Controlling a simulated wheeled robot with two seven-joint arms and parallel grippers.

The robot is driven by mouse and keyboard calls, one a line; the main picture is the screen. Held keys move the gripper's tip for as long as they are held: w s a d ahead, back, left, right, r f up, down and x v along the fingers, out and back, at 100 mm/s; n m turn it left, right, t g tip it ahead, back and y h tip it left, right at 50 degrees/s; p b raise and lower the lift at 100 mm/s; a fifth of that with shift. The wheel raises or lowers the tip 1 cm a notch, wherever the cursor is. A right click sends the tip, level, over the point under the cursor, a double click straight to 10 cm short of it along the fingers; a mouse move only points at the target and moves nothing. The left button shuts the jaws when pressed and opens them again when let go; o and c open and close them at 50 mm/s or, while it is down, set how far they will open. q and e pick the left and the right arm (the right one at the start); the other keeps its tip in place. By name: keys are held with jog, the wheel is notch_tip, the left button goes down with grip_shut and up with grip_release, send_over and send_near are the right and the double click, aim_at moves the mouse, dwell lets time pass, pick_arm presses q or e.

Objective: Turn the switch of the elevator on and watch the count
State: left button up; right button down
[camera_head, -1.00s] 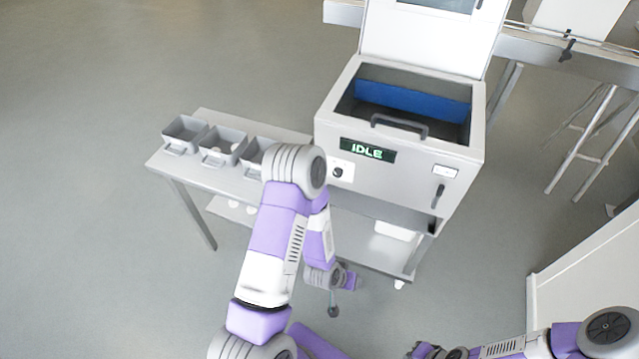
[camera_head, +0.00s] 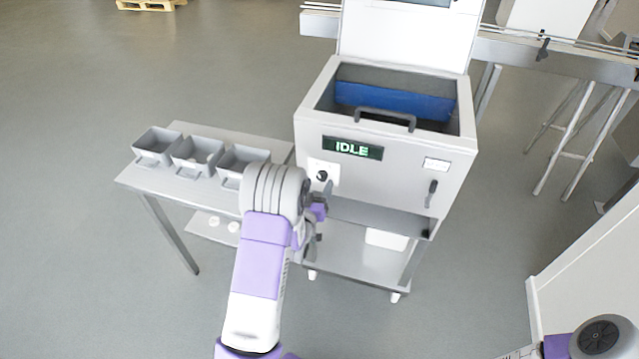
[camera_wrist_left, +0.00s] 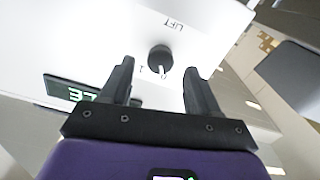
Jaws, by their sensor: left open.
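The switch, a round black knob (camera_head: 322,175) on a white plate, sits on the front of the grey elevator machine (camera_head: 400,170). In the left wrist view the knob (camera_wrist_left: 160,58) lies ahead, between and beyond the fingertips, near upside-down lettering "LIFT" and a "1". A white mark shows at its edge. The green display (camera_head: 353,148) reads "IDLE"; part of it shows upside down in the left wrist view (camera_wrist_left: 75,92). My left gripper (camera_head: 327,190) is open and empty just in front of the switch, with no clear contact. My right gripper is out of view.
Several grey bins (camera_head: 197,154) stand on the side table (camera_head: 180,185) left of the machine. A rail bench (camera_head: 560,58) stands behind right.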

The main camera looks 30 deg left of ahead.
pick_arm(q)
jog(key=shift+x, duration=1.15)
jog(key=c, duration=1)
jog(key=shift+f, duration=0.1)
jog(key=shift+c, duration=0.2)
